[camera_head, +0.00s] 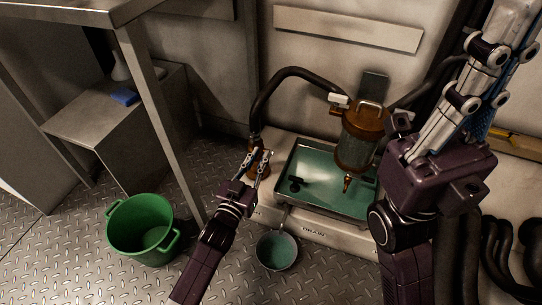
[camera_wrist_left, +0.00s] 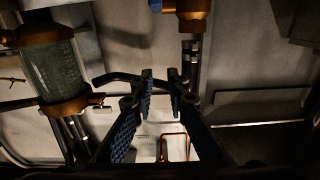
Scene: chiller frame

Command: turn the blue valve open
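In the left wrist view a brass valve body (camera_wrist_left: 192,8) is at the top edge, with a small blue piece (camera_wrist_left: 156,5) beside it, mostly cut off. In the head view a brass fitting (camera_head: 262,172) on the black hose stands just behind my left gripper (camera_head: 260,158); I cannot make out a blue handle there. The left gripper's two fingers are apart with nothing between them, also in the left wrist view (camera_wrist_left: 162,88). My right gripper (camera_head: 490,70) is large and close to the head camera, pointing up, its tips unclear; it appears away from the valve.
A brass-capped glass filter (camera_head: 361,138) stands over a green tray (camera_head: 327,205), right of the left gripper. A small round pan (camera_head: 277,251) is in front. A green bucket (camera_head: 141,231) stands on the floor at left, near a metal table leg (camera_head: 160,120).

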